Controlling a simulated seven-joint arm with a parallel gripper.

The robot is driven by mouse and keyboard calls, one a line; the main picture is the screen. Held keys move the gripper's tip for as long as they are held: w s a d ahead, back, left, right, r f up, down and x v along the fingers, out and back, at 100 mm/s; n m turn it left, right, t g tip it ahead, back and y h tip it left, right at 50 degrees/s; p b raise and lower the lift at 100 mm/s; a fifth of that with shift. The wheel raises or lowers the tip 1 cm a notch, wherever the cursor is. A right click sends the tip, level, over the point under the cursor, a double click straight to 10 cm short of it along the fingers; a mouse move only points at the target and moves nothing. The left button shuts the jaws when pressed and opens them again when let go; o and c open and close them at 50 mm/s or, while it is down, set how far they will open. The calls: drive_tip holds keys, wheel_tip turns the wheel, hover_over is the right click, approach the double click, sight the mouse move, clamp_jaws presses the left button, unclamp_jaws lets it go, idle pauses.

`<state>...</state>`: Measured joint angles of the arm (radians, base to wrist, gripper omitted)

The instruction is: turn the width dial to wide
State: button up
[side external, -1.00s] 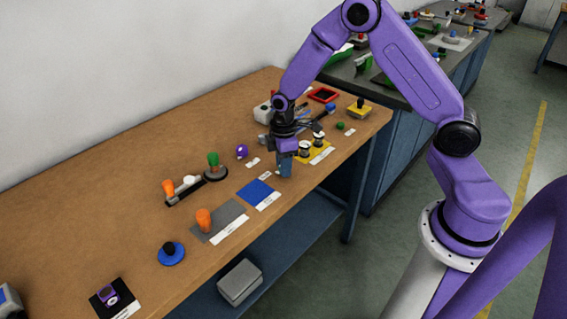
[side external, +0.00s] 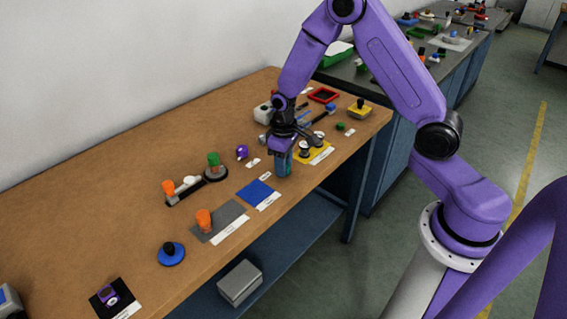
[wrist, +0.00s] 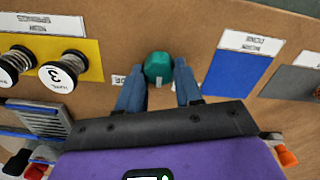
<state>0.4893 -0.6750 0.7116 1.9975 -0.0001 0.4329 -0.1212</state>
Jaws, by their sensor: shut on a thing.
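A teal knob (wrist: 158,68) with a small white mark is between my fingertips in the wrist view; I take it to be the width dial. My gripper (wrist: 158,92) is shut on it, one finger on each side. In the side external view my gripper (side external: 282,168) points down at the table, between the blue mat and the yellow mat, and mostly hides the knob. A small white label (wrist: 118,80) lies left of the knob in the wrist view, partly covered by a finger; only the end of its word, perhaps "DE", shows.
A yellow mat (side external: 317,155) with black-and-white spools stands close on one side. A blue mat (side external: 254,190) lies on the other. An orange-knobbed piece (side external: 204,220) sits on a grey mat. A purple object (side external: 242,152) is behind. The front table edge is near.

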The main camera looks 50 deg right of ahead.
drive_tip(key=m, duration=0.4)
drive_tip(key=shift+m, duration=0.4)
drive_tip(key=m, duration=0.4)
drive_tip(key=shift+d+m, duration=0.1)
drive_tip(key=shift+m, duration=0.2)
drive_tip(key=o, duration=1)
drive_tip(key=shift+o, duration=0.2)
drive_tip(key=shift+r, duration=0.1)
wheel_tip(320, 180, up, 17)
drive_tip(key=shift+r, duration=0.15)
